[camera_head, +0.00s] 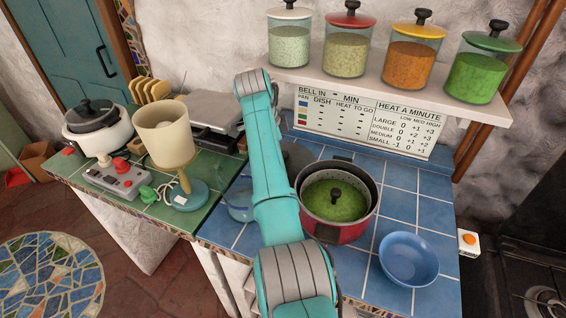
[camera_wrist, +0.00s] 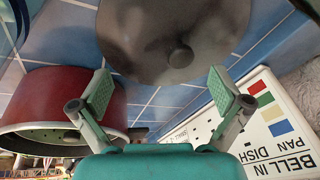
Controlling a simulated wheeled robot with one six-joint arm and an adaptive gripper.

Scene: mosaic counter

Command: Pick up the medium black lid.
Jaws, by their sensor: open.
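A round dark grey-black lid with a knob (camera_wrist: 170,30) fills the top middle of the wrist view, beyond my fingertips, its knob side facing the camera. In the head view a dark part of what looks like this lid (camera_head: 297,157) shows behind my arm, left of the red pot; the rest is hidden. My gripper (camera_wrist: 162,91) is open, its two green pads apart with nothing between them; the lid is ahead of it, not visibly touching. My arm hides the gripper in the head view.
A red pot (camera_head: 324,229) with green contents and a dark knob stands beside my arm; it also shows in the wrist view (camera_wrist: 70,97). A blue bowl (camera_head: 409,259) is front right. A menu board (camera_head: 362,120) stands behind. A lamp (camera_head: 165,135) and black-lidded cooker (camera_head: 97,134) are left.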

